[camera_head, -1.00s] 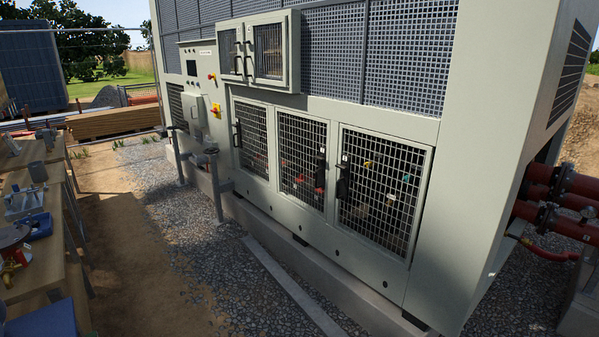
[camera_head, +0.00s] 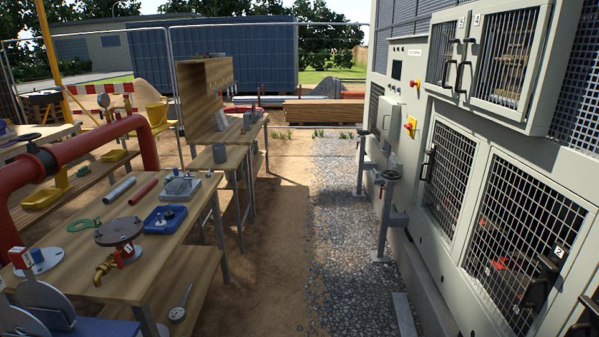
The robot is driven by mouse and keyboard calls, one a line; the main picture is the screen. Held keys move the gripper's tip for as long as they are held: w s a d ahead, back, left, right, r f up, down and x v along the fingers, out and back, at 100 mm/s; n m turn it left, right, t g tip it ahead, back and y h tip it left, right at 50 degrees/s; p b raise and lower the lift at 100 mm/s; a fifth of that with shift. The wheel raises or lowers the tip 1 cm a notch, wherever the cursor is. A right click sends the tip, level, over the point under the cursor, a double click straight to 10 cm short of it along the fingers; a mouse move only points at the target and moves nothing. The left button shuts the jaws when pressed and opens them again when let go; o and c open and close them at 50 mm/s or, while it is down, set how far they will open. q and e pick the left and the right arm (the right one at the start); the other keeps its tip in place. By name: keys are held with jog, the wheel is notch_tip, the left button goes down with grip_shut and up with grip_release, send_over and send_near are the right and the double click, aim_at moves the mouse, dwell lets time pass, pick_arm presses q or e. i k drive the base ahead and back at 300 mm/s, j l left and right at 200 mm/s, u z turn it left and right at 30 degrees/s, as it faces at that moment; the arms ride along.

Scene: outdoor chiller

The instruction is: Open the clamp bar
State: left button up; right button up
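I cannot make out for certain which thing is the clamp bar. A grey metal fixture on a flat plate (camera_head: 180,187) lies at the back right of the near wooden workbench (camera_head: 150,262). A blue device with a round dial (camera_head: 165,217) lies in front of it. The chiller cabinet (camera_head: 402,165) stands on the right, with mesh doors (camera_head: 450,172) that look shut and dark upright handles (camera_head: 428,163). Neither of my grippers is in view.
A brown disc flange with a brass valve (camera_head: 119,232), a green ring (camera_head: 84,224) and two short tubes share the near bench. Posts with valves (camera_head: 387,205) stand beside the cabinet. The dirt and gravel aisle (camera_head: 290,230) is open.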

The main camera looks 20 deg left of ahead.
aim_at(175, 174)
jog(key=i+j+u, duration=0.1)
jog(key=i+u, duration=0.25)
jog(key=u, duration=0.15)
jog(key=i+u, duration=0.45)
jog(key=i+l+u, duration=0.15)
jog(key=u, duration=0.35)
jog(key=i+l+u, duration=0.3)
jog(key=u, duration=0.2)
jog(key=i+l+u, duration=0.1)
jog(key=i+l, duration=0.15)
jog(key=i+l+u, duration=0.15)
jog(key=l, duration=0.3)
jog(key=i+l+u, duration=0.1)
jog(key=i+l, duration=0.25)
jog(key=i+l+u, duration=0.15)
jog(key=l, duration=0.35)
jog(key=i, duration=0.05)
